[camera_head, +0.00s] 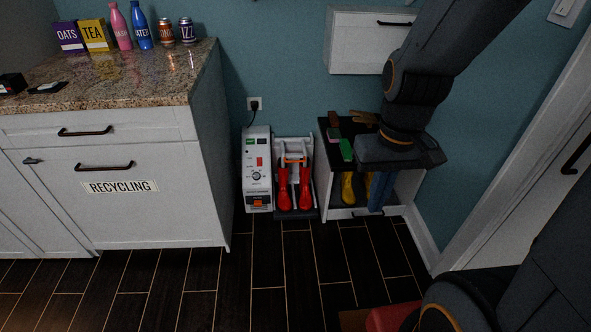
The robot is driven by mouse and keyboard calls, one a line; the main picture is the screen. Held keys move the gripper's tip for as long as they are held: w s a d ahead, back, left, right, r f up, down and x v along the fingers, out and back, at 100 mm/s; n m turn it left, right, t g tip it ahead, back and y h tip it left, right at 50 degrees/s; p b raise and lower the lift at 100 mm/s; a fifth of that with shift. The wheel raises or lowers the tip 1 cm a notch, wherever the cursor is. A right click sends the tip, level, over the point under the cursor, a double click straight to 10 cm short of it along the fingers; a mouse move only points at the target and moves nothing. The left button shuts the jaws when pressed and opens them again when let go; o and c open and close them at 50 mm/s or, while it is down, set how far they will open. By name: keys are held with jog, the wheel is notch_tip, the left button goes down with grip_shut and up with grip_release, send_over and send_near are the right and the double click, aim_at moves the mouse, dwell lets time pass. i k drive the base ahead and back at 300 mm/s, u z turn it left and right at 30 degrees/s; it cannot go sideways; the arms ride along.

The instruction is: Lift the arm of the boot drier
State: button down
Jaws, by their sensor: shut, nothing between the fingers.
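The boot drier (257,172) stands on the floor against the wall, a white upright unit with a dial, a red patch and an orange part low on its front. A pair of red boots (305,190) is at the rack, below and beside the bar.
The low shelf (338,213) holds yellow boots (347,188) and has brushes, one green (346,150), on top. A white cabinet with a granite counter (130,75) stands left of the drier. A wall cabinet (350,42) hangs above. Dark floor (290,265) in front is clear.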

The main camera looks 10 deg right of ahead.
aim_at(283, 156)
jog(key=u, duration=2.05)
jog(key=i, duration=1.25)
jog(key=z, duration=1.65)
